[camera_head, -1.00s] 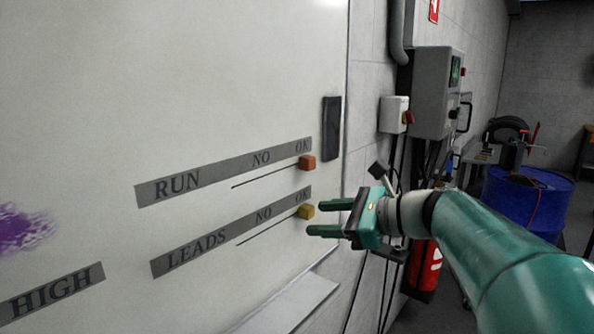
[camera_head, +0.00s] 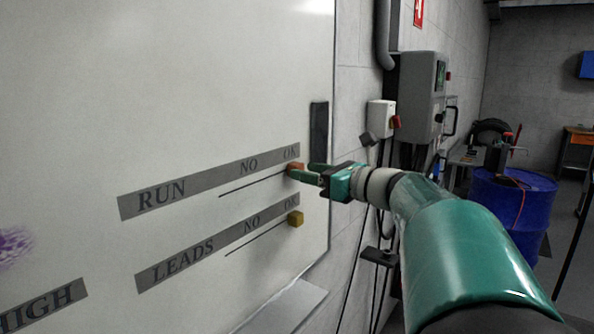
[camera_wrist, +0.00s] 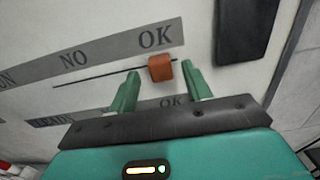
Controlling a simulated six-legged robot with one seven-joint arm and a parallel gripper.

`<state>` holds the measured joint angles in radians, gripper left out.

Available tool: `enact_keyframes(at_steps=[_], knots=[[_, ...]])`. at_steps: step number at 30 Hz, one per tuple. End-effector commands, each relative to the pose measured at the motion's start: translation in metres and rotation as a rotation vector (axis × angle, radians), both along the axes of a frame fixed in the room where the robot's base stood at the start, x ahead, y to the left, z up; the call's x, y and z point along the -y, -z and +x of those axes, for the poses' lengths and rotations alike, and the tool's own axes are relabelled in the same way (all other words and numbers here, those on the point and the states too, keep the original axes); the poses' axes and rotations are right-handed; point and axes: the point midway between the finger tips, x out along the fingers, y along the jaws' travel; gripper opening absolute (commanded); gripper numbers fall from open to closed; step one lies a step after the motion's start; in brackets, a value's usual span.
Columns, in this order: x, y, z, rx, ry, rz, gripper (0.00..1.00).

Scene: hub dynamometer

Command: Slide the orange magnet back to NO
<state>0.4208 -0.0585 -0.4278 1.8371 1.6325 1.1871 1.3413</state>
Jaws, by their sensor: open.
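The orange magnet (camera_head: 295,168) sits at the right end of the RUN line, under OK, on the whiteboard (camera_head: 200,90). In the wrist view the orange magnet (camera_wrist: 160,68) lies between and just beyond the fingertips of my gripper (camera_wrist: 157,75), closer to the right finger. My gripper (camera_head: 303,173) is open, its fingers pointing at the board; in the head view a finger partly covers the magnet. Contact cannot be told. The NO mark (camera_wrist: 74,59) is on the grey RUN strip, to the left along the black line.
A yellow magnet (camera_head: 295,218) sits at the OK end of the LEADS line below. A dark block (camera_head: 319,130) is on the board near its right edge. A tray ledge (camera_head: 285,305) runs below. Grey and white wall boxes (camera_head: 422,95) stand to the right.

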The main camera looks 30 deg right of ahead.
Motion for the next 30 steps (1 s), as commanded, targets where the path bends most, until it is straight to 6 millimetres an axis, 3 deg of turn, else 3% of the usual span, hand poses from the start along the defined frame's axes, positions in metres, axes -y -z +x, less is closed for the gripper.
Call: enact_keyframes(at_steps=[6, 14, 22, 30], knots=[[-0.007, 0.000, 0.022, 0.000, -0.001, 0.000, 0.49], [-0.007, 0.000, 0.023, 0.000, 0.000, 0.000, 0.49], [-0.007, 0.000, 0.023, 0.000, 0.000, 0.000, 0.00], [-0.006, 0.000, 0.023, 0.000, 0.000, 0.000, 0.00]])
